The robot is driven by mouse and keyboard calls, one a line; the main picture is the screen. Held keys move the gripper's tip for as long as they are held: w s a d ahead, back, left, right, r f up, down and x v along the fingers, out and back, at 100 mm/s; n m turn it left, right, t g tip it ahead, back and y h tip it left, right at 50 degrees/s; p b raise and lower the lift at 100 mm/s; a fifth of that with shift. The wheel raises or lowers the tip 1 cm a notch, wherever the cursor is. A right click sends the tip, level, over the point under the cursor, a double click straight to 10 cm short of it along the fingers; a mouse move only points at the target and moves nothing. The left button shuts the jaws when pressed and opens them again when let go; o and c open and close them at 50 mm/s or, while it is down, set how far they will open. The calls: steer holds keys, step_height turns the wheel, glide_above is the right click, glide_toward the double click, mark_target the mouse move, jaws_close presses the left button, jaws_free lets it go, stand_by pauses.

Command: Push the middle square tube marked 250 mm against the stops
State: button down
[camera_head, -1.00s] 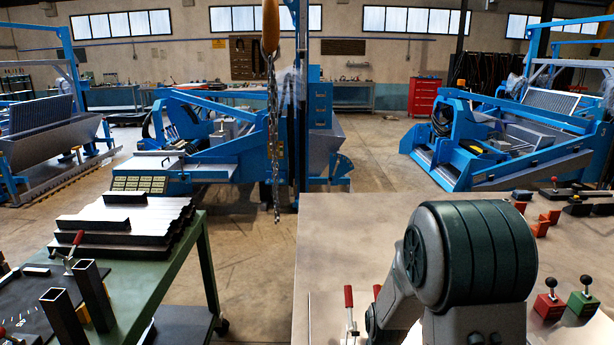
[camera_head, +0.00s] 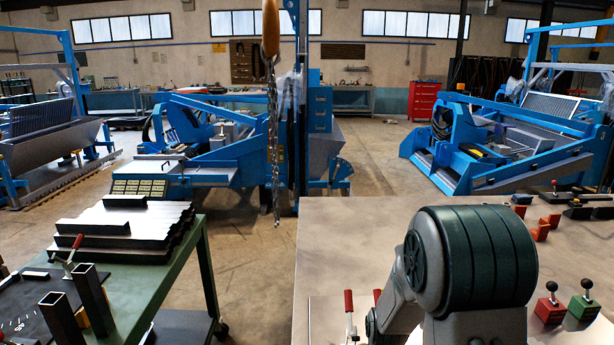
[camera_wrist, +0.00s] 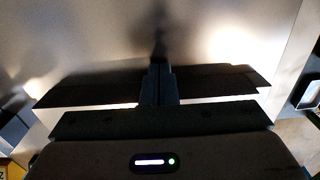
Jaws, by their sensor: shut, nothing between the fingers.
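My gripper (camera_wrist: 158,86) is shut and empty in the wrist view, its fingertips together over a pale metal surface. A long dark band (camera_wrist: 80,91) runs crosswise on both sides of the fingers; I cannot tell whether it is a tube or a shadow. No 250 mm marking or stops can be made out, so the middle square tube cannot be identified. In the head view my arm hides part of the steel table (camera_head: 345,225), and my gripper is out of sight there.
A green table (camera_head: 165,262) at left holds a stack of dark lengths (camera_head: 120,240) and two upright square tubes (camera_head: 92,295). Red-handled clamps (camera_head: 349,305), a red knobbed block (camera_head: 551,306) and a green one (camera_head: 584,303) stand on the steel table. A chain (camera_head: 273,150) hangs ahead.

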steer(key=shift+w, duration=1.45)
stand_by(0.6)
steer(key=shift+s, duration=0.1)
steer(key=shift+s, duration=0.5)
step_height(320, 180, up, 7)
steer(key=p, duration=0.4)
steer(key=shift+f+p, duration=0.15)
steer(key=shift+p, duration=0.15)
steer(key=shift+r, duration=0.5)
steer(key=s+r+t, duration=0.3)
steer(key=s+r, duration=1.3)
steer(key=r, duration=0.2)
steer(key=shift+a, duration=0.15)
